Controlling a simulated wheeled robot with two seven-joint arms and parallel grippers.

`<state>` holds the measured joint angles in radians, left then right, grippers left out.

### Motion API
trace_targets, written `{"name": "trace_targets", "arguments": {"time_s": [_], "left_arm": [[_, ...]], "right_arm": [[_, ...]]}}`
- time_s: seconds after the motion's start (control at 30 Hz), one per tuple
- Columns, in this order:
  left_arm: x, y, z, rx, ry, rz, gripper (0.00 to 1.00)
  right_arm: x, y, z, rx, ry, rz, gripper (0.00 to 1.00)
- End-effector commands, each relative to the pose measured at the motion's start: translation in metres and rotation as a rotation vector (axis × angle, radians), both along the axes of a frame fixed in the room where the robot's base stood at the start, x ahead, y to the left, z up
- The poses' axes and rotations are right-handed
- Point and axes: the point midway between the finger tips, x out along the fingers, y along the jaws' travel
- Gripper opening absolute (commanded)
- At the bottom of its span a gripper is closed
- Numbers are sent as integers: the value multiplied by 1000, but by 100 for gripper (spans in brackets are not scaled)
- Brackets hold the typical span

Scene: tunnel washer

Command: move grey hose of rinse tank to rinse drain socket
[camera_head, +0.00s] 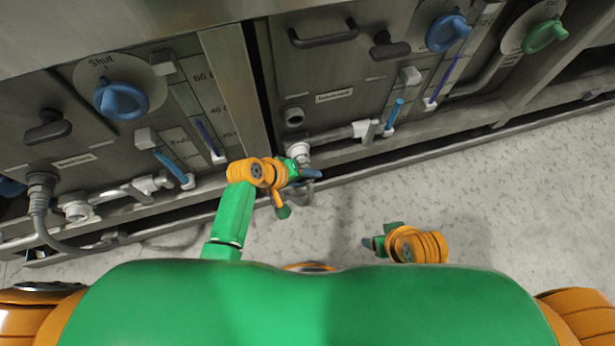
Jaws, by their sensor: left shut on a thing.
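My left gripper (306,173) is at the front of the middle tank unit, shut on the grey hose (307,189). Most of the hose end is hidden by the gripper; a short grey curve of it shows just below the fingers. A white drain socket (298,150) sits right behind the fingertips; I cannot tell whether the hose end touches it. Above it, a round grey socket (293,116) on the panel is empty, its dark hole showing. My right gripper (370,243) hangs over the floor, apart from everything; its jaws are unclear.
The left unit has a grey hose (40,200) on its upper socket, a white socket (76,207) and a blue knob (120,100). Blue-handled valves (394,114) and pipes stick out along the front. The grey floor (500,210) is clear.

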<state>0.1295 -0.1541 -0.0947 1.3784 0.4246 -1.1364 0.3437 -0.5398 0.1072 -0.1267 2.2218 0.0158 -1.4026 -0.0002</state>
Motion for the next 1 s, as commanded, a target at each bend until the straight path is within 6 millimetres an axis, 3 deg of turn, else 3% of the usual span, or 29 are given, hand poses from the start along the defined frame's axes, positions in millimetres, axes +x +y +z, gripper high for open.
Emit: {"name": "trace_targets", "arguments": {"time_s": [0.47, 0.5, 0.63, 1.0], "left_arm": [[2, 1, 0, 0, 0, 0, 0], [2, 1, 0, 0, 0, 0, 43], [2, 1, 0, 0, 0, 0, 75], [1, 2, 3, 1, 0, 0, 75]], "right_arm": [[0, 0, -1, 0, 0, 0, 68], [0, 0, -1, 0, 0, 0, 68], [0, 0, -1, 0, 0, 0, 68], [0, 0, -4, -3, 7, 2, 68]]}}
